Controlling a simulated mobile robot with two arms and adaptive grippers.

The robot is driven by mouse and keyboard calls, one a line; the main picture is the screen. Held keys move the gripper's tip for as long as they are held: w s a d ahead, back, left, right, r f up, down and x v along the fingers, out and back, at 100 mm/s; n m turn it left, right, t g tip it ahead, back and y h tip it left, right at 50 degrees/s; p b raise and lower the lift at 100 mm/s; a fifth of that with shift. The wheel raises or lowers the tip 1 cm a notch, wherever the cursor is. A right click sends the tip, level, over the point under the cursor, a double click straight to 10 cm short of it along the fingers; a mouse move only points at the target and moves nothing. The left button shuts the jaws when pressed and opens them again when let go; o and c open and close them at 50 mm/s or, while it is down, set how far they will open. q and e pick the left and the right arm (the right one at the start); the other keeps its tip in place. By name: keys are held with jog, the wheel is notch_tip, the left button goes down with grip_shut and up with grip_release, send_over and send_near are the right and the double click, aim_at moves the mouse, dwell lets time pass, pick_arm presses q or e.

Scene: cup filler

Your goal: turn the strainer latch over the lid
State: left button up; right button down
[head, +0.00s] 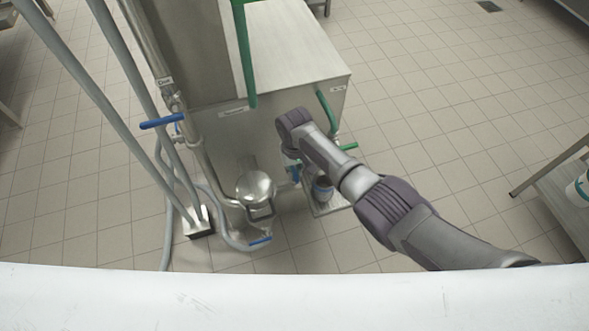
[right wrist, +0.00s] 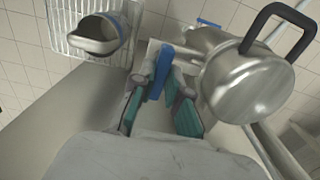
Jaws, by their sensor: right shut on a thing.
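The strainer (head: 256,188) is a round metal pot with a flat lid, low at the front of the steel machine. It also shows in the right wrist view (right wrist: 245,85), on the right side. Its latch (right wrist: 284,28) is a dark squared loop standing out past the lid's far edge, not across it; in the head view the latch (head: 261,212) is at the strainer's front. My right gripper (right wrist: 160,105) is beside the strainer, with its teal fingers shut on a blue handle (right wrist: 160,70). My left gripper is out of view.
A metal cup with a blue band (right wrist: 98,36) stands on a wire drip tray (right wrist: 68,18) beside the gripper.

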jog(key=c, duration=1.2)
grip_release()
jog(key=shift+o, duration=0.2)
notch_tip(320, 180, up, 12)
